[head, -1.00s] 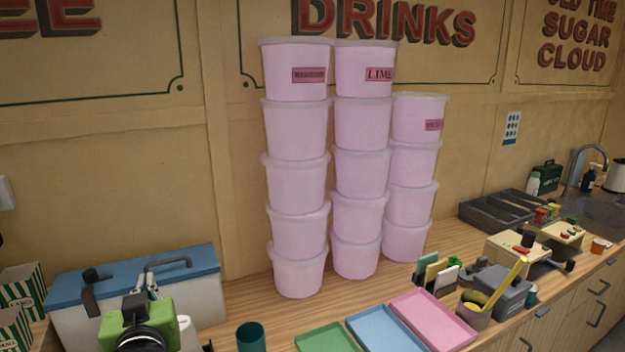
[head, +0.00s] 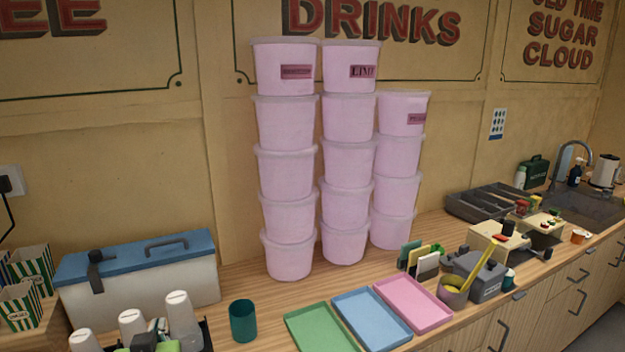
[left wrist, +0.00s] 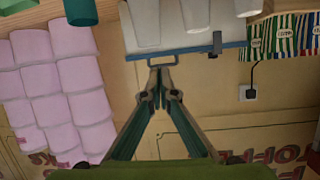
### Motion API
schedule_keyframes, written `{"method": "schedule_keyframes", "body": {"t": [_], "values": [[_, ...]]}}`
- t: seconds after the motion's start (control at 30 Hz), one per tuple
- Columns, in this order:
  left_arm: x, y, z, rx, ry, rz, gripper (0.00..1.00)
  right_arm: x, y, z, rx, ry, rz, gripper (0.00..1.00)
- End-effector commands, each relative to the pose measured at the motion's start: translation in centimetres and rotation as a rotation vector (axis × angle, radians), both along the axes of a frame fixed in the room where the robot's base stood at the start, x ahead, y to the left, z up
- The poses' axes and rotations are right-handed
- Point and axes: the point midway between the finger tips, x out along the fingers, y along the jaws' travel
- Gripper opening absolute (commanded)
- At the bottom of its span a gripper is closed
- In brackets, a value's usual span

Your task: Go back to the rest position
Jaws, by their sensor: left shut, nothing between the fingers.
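My left gripper (left wrist: 162,64) is shut and empty in the left wrist view, its two fingers meeting at the tips. In the head view only a green and black part of my left gripper (head: 154,345) shows at the bottom edge, in front of the white cups (head: 180,318). The wrist view is upside down, with the blue-lidded cool box (left wrist: 190,50) and the cups (left wrist: 145,22) beyond the fingertips. No contact with them is visible. My right gripper is in neither view.
The cool box (head: 140,278) stands against the wall, with striped cartons (head: 28,275) at far left. A teal cup (head: 243,321) stands near green, blue (head: 371,318) and pink trays. Tall stacks of pink tubs (head: 288,212) stand behind. Above the counter is free air.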

Motion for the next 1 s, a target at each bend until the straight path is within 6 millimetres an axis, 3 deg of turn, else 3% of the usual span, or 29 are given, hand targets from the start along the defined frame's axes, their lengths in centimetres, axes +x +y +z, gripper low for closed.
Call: {"method": "schedule_keyframes", "body": {"t": [0.27, 0.4, 0.5, 0.83, 1.0], "values": [[-5.8, -2.3, -9.7, -0.021, 0.276, -0.115, 0.0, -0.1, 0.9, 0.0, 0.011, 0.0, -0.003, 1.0], [-11.6, -4.1, -15.9, -0.044, 0.486, -0.21, 0.0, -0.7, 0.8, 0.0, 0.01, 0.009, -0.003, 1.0], [-15.9, -5.4, -19.2, -0.064, 0.62, -0.277, 0.0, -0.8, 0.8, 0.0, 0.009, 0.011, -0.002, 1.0], [-27.9, -8.3, -25.0, -0.121, 0.943, -0.452, 0.0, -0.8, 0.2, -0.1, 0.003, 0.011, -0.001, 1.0], [-26.1, -8.5, -31.4, -0.122, 0.95, -0.446, 0.0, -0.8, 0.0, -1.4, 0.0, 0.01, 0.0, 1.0]]}}
